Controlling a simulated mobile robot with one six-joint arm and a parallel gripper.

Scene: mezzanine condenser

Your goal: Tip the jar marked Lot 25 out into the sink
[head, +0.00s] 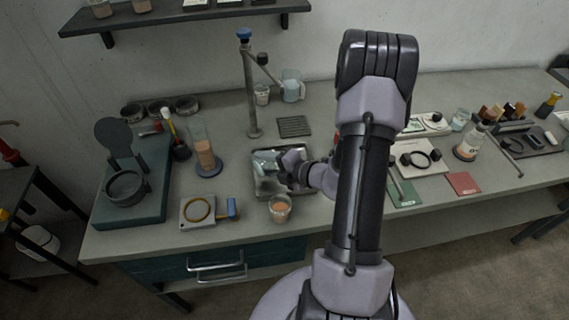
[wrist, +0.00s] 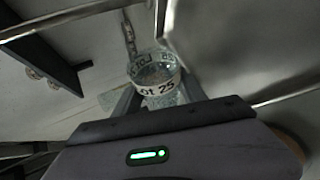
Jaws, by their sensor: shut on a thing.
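A clear jar (wrist: 155,72) with a white label reading "Lot 25" sits between the fingers of my gripper (wrist: 157,95) in the wrist view. In the head view the jar (head: 266,161) is held tilted, almost on its side, over the metal sink (head: 262,188), with my gripper (head: 285,163) shut on it from the right. The jar looks clear and pale; I cannot tell how much it holds. My arm hides part of the sink's right side.
A glass with orange-brown contents (head: 280,210) stands at the sink's front edge. A tall post with a blue top (head: 247,85) rises behind the sink. A tall cylinder (head: 204,155) stands to the left. A dark ribbed mat (head: 294,126) lies behind.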

